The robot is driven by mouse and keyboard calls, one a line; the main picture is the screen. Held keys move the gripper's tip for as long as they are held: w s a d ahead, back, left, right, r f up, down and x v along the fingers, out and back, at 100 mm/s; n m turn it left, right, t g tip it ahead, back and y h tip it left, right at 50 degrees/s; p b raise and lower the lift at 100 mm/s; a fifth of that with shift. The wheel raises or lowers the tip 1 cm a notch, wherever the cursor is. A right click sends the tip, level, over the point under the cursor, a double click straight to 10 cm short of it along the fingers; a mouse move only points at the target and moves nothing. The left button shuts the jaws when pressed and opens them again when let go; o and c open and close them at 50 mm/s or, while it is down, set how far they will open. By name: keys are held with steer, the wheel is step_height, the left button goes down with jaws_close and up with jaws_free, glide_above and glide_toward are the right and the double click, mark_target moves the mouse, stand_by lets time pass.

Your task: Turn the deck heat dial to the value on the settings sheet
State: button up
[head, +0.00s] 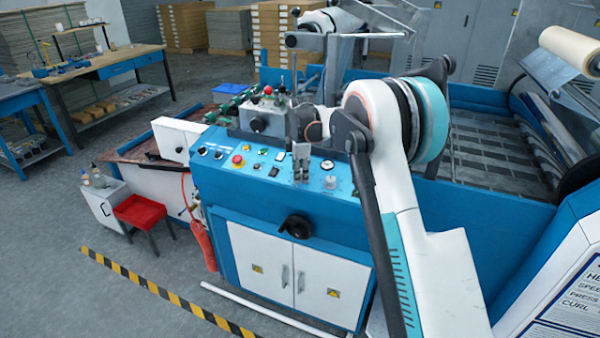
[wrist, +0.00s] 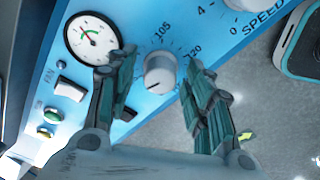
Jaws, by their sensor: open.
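The heat dial (wrist: 159,72) is a pale round knob on the blue panel, with 105 and 120 legible on its scale in the wrist view. A small dark mark shows at its lower rim; I cannot read its setting surely. In the wrist view my gripper (wrist: 162,63) is open, one finger on each side of the dial, with gaps between. In the head view my gripper (head: 301,178) hangs over the panel, left of a pale knob (head: 330,182) that looks like this dial. The settings sheet (head: 567,300) is cut off at the right; its values do not show.
A gauge (wrist: 93,38) with a red needle sits beside the dial. The speed dial (wrist: 245,4) is at the top edge. A switch (wrist: 70,89) and green buttons (wrist: 48,124) lie left. A red emergency button (head: 237,160) stands on the panel's left.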

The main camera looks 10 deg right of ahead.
steer(key=c, duration=1.1)
steer(key=shift+m, duration=0.3)
